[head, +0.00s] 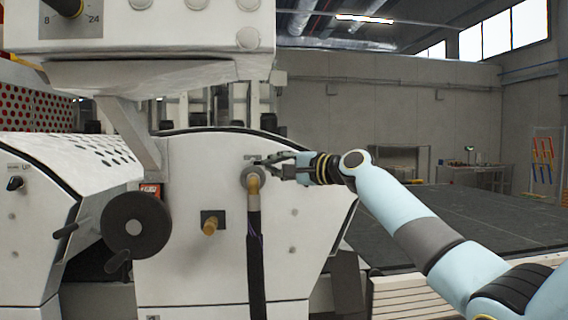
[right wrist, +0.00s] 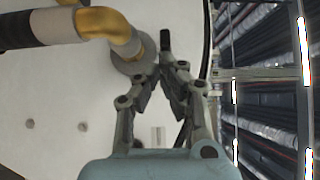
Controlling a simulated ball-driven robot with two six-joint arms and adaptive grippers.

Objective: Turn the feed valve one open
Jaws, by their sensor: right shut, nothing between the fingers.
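A brass elbow pipe (head: 253,187) with a dark hose comes out of a round grey fitting on the white machine panel. In the right wrist view the brass elbow (right wrist: 112,27) shows at the top, with its grey collar (right wrist: 137,52). A small dark lever-like piece (right wrist: 165,41) stands beside the collar, just beyond my fingertips; I take it for the valve's handle. My right gripper (head: 262,163) is at the fitting from the right, shut and empty. Its fingertips (right wrist: 166,70) are close to the collar and the dark piece; whether they touch cannot be told. My left gripper is out of view.
A brass knob (head: 210,226) on a dark plate sits lower left on the panel. A black handwheel (head: 135,226) stands out further left. The dark hose (head: 255,265) hangs below the elbow. A dark flat surface (head: 450,225) extends to the right.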

